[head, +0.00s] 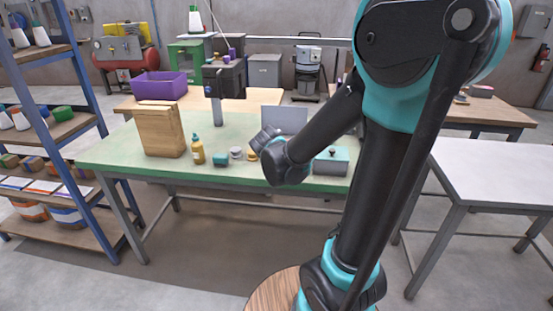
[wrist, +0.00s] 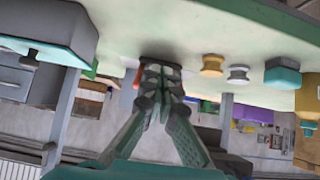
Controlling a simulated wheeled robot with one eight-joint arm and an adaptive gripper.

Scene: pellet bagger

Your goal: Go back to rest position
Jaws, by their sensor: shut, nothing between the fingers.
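My gripper (head: 263,138) is at the end of my bent arm, over the front part of the green worktable (head: 120,150). In the wrist view, which is upside down, my gripper (wrist: 158,82) has its fingers together with nothing between them. A yellow knob-like part (head: 252,154), a grey one (head: 236,153) and a teal-and-dark block (head: 220,160) stand to its left on the table. A grey box with a knob (head: 331,161) is to its right. I cannot tell whether the fingers touch the dark thing behind them in the wrist view.
A yellow bottle (head: 197,149) and a wooden box (head: 161,131) stand on the table's left part. A dark machine on a post (head: 224,79) rises at the back. A blue-framed shelf (head: 75,90) is at left, a white-topped table (head: 497,172) at right. Floor in front is clear.

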